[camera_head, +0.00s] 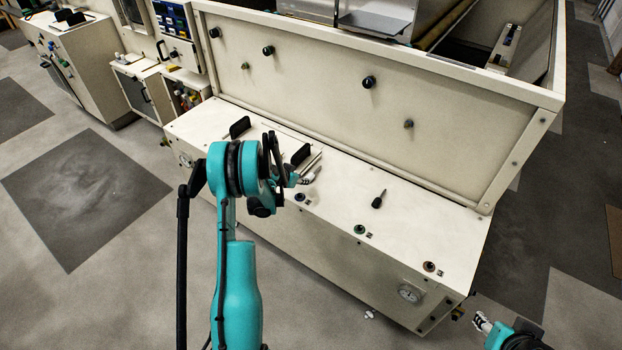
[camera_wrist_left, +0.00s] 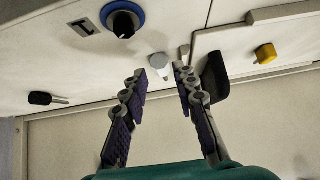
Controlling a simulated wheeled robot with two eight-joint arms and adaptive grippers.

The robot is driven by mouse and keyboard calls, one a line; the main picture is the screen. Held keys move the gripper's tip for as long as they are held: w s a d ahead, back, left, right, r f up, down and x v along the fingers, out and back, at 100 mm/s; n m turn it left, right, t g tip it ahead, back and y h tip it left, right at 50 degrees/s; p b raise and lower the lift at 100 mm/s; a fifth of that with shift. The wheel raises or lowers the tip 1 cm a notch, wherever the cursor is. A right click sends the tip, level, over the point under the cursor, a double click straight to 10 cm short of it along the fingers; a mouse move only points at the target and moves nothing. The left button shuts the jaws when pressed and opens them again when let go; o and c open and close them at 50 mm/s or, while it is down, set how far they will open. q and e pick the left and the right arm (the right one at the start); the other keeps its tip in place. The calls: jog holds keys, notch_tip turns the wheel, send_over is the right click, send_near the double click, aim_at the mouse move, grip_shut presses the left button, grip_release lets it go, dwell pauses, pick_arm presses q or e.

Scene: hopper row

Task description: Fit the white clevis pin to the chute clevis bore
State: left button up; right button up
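A small white piece (camera_wrist_left: 158,63), which looks like the white clevis pin, shows between and just beyond my left fingertips in the left wrist view. My left gripper (camera_wrist_left: 160,78) is open, with a visible gap between its purple-padded fingers; the piece looks clear of both pads. In the head view my left gripper (camera_head: 306,176) is low over the bench top, partly hidden by its arm.
Black handles (camera_head: 240,127) stand at the back left. A tall panel with knobs (camera_head: 368,82) rises behind. The bench's right part is mostly clear.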

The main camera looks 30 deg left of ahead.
aim_at(309, 177)
pick_arm(q)
jog(key=b+x, duration=0.2)
jog(key=x, duration=0.3)
jog(key=shift+w+r, duration=0.1)
jog(key=shift+w, duration=0.2)
jog(key=shift+r, duration=0.15)
grip_shut()
jog(key=shift+r, duration=0.4)
jog(key=r, duration=0.1)
jog(key=r+p, duration=0.2)
jog(key=r, duration=0.1)
jog(key=shift+d, duration=0.25)
jog(key=d+r+p, duration=0.4)
jog(key=d+r, duration=0.2)
jog(key=d, duration=0.5)
jog(key=shift+w, duration=0.3)
